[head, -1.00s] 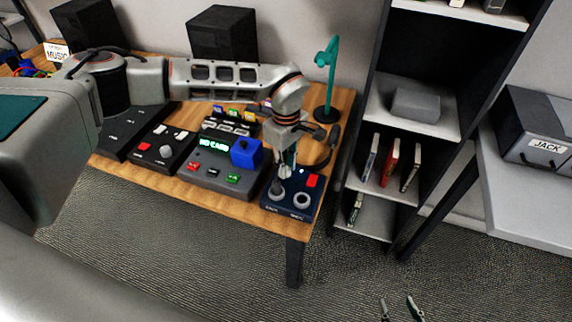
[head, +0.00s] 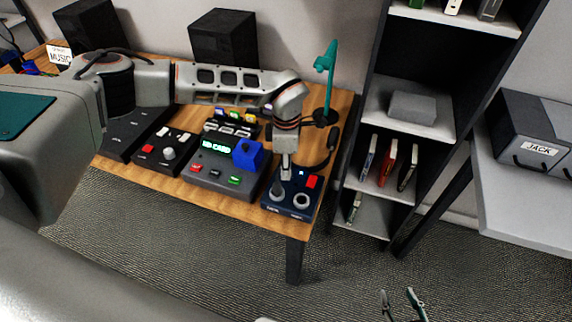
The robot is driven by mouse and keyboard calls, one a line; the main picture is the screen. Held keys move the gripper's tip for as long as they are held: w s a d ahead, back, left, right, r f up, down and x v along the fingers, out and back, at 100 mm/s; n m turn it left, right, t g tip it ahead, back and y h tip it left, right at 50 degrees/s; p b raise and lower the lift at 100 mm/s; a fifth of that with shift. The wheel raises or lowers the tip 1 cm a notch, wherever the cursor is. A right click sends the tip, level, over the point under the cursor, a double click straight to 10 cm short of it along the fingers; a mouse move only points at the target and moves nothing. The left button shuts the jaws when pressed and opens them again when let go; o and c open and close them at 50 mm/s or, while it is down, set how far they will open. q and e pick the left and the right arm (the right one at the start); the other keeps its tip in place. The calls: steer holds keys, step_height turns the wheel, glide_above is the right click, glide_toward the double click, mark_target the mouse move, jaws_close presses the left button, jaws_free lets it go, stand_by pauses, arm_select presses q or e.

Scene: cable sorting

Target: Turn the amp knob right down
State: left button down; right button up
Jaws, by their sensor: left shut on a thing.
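The amp (head: 291,207) is a dark blue box at the front right corner of the wooden desk. It carries a dark grey left knob (head: 276,192), a lighter ringed right knob (head: 302,201), a red switch (head: 311,182) and a small blue light. My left gripper (head: 283,184) points down from above and is shut on the left knob, whose top it partly hides. The small labels under the knobs are too blurred to read. My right gripper (head: 403,304) shows at the bottom edge, over the floor, with its fingers apart and nothing between them.
A grey box with a green display (head: 215,148) and a blue block (head: 247,154) stand left of the amp. A teal lamp (head: 326,80) and a headset (head: 328,150) are behind it. A shelf unit (head: 416,130) stands to the right. The floor in front is clear.

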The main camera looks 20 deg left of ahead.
arm_select(q)
steer(key=n, duration=0.3)
steer(key=shift+r+n+p, duration=0.1)
steer(key=shift+n+p, duration=0.2)
steer(key=shift+p, duration=0.1)
steer(key=n, duration=0.3)
steer(key=shift+n, duration=0.3)
steer(key=n+p, duration=0.1)
steer(key=n, duration=0.2)
steer(key=shift+n, duration=2)
steer(key=c, duration=1.8)
jaws_free()
